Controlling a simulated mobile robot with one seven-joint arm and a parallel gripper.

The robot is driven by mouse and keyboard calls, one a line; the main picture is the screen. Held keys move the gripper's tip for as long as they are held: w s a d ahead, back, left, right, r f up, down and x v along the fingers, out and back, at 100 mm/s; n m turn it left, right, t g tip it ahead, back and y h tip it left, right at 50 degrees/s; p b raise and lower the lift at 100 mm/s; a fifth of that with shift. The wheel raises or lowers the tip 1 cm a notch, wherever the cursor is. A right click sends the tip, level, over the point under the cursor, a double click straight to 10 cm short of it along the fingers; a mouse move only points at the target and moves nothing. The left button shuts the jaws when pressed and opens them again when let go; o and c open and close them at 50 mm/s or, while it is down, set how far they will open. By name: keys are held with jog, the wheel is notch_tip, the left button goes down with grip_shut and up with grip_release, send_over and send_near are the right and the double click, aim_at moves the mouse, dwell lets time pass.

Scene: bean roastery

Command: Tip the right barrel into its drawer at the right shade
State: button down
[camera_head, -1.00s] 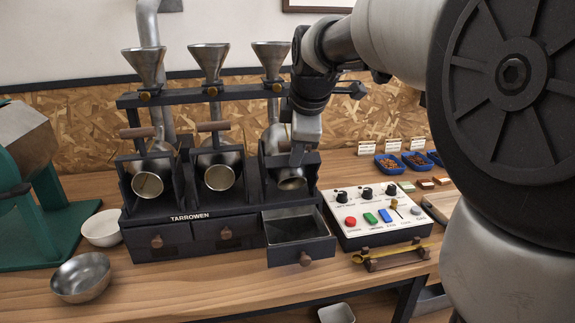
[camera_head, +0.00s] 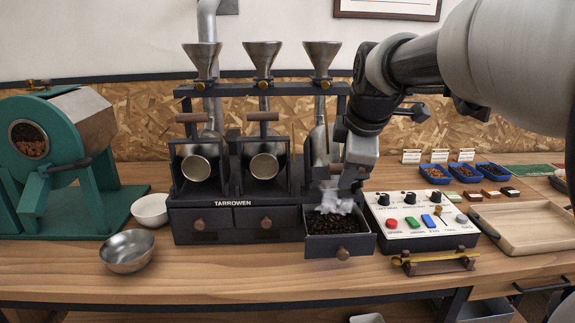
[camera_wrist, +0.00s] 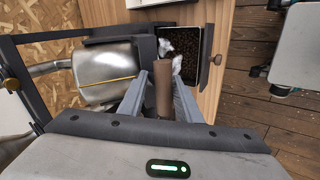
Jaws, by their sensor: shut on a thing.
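The right barrel is mostly hidden behind my gripper in the head view; the wrist view shows its metal drum (camera_wrist: 105,72) close up. My gripper (camera_head: 345,180) is at the right barrel, and in the wrist view its fingers (camera_wrist: 160,85) are shut on the barrel's brown wooden handle (camera_wrist: 162,88). The right drawer (camera_head: 340,246) is pulled out below and holds dark brown beans (camera_head: 338,223). A whitish puff of smoke (camera_head: 335,200) hangs between barrel and drawer. The middle barrel (camera_head: 265,166) and left barrel (camera_head: 196,167) face forward, above shut drawers.
A control panel (camera_head: 405,242) with knobs and coloured buttons stands right of the drawer. A yellow scoop on a rest (camera_head: 435,262) lies in front of it. A wooden tray (camera_head: 530,222) is further right. A metal bowl (camera_head: 128,250) and a green roaster (camera_head: 40,200) stand left.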

jog(key=shift+s+f, duration=0.2)
jog(key=shift+f, duration=0.4)
jog(key=c, duration=1.6)
grip_release()
jog(key=shift+r, duration=0.1)
jog(key=shift+r, duration=0.25)
jog(key=p+v, duration=0.4)
jog(key=v, duration=1.3)
jog(key=shift+w+r, duration=0.2)
